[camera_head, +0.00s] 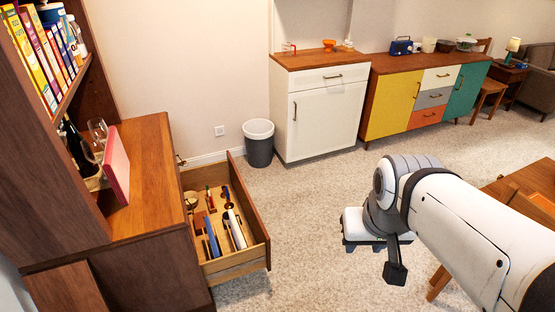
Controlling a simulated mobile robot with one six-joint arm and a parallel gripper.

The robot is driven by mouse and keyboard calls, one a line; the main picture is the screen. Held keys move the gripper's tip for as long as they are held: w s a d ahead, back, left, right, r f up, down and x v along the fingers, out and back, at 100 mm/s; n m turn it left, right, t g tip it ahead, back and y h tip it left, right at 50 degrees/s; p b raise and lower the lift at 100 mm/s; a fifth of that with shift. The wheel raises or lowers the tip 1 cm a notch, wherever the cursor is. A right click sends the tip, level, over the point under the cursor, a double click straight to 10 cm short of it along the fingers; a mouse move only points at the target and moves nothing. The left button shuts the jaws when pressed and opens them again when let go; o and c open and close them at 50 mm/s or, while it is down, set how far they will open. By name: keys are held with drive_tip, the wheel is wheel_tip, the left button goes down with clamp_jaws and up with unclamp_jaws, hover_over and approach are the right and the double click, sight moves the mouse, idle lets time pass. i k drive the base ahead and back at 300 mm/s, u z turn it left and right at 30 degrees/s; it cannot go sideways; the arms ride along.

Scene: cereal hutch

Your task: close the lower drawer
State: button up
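A wooden drawer (235,264) stands pulled out from the brown hutch (145,250) on the left, below its countertop. It holds several items, among them a blue one, a white one and small red ones. The outer face of its front panel (251,205) is turned mostly away, and I see no handle on it. My gripper (390,268) hangs at the end of my white arm, right of the drawer and clearly apart from it. One dark finger shows; the other is not clear, so I cannot tell its opening. I see nothing held in it.
A grey bin (259,146) stands by the wall behind the drawer. A white cabinet (322,118) and a colourful sideboard (420,97) line the back. Wooden furniture (525,180) is at the right edge. The carpet between drawer and gripper is clear.

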sight(234, 264)
drive_tip(key=z, duration=0.65)
drive_tip(key=i, duration=2.65)
drive_tip(key=u, duration=0.9)
drive_tip(key=k, duration=0.25)
drive_tip(key=u, duration=0.45)
